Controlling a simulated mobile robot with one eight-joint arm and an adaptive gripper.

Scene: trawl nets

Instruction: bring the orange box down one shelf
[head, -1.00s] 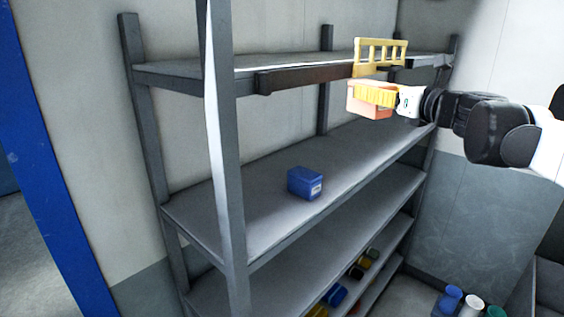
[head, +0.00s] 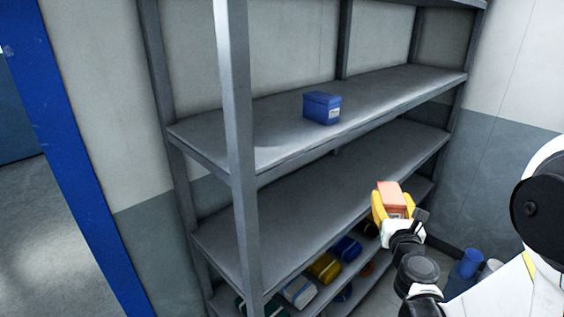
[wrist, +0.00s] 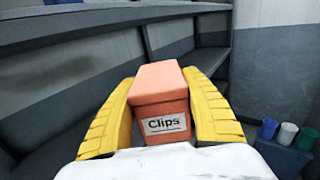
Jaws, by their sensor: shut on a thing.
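The orange box (head: 391,196) has a lid and a white label reading "Clips", which shows in the wrist view (wrist: 160,100). My gripper (head: 393,208) has its yellow fingers shut on both sides of the box; the wrist view also shows the gripper (wrist: 162,105). The box is upright or nearly so. In the head view it appears in front of the right part of the empty shelf (head: 310,200) below the blue box's shelf. I cannot tell whether the box touches that shelf.
A blue box (head: 321,107) stands on the shelf above (head: 270,140). Several coloured containers, including a yellow one (head: 324,267), lie on the lowest visible shelf. A front post (head: 235,130) stands at left. A blue cup (head: 468,263) stands at lower right.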

